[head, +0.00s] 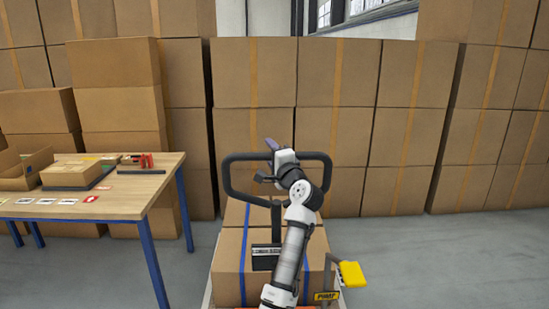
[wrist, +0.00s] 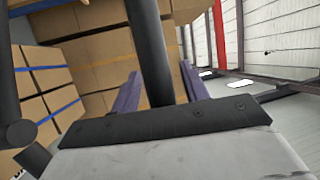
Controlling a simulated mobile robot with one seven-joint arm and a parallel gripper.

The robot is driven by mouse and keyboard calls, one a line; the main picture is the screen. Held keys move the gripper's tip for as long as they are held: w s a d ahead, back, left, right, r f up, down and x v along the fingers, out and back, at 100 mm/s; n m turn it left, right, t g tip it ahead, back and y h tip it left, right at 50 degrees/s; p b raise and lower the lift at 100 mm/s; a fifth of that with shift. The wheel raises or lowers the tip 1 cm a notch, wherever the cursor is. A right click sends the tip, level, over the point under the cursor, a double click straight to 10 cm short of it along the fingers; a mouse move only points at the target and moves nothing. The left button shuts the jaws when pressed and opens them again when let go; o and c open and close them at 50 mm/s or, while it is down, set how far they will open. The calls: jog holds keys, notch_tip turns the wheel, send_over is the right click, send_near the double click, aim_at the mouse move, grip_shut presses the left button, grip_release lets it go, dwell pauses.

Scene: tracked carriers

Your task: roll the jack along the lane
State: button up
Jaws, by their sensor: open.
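The jack has a black loop handle (head: 228,180) standing upright in front of me. Strapped cardboard boxes (head: 229,262) sit on it, with blue straps. A yellow pump pedal (head: 352,274) is at its right side. My gripper (head: 271,146) is at the top bar of the handle loop, near its middle. In the wrist view, my gripper's two fingers (wrist: 160,75) are apart, with a black handle bar (wrist: 147,40) passing between them or just beyond them. I cannot tell whether they touch it. My arm hides part of the handle and boxes.
A wooden table (head: 130,190) with blue legs stands at the left, holding an open carton (head: 22,172), cards and a red-handled item. Stacked cartons (head: 335,75) form a wall behind the jack. Grey floor (head: 440,260) is clear at the right.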

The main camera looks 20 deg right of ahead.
jog(key=b+v, duration=0.3)
jog(key=v, duration=1)
jog(key=shift+s+b, duration=0.3)
jog(key=shift+s, duration=0.1)
jog(key=shift+d+f, duration=0.1)
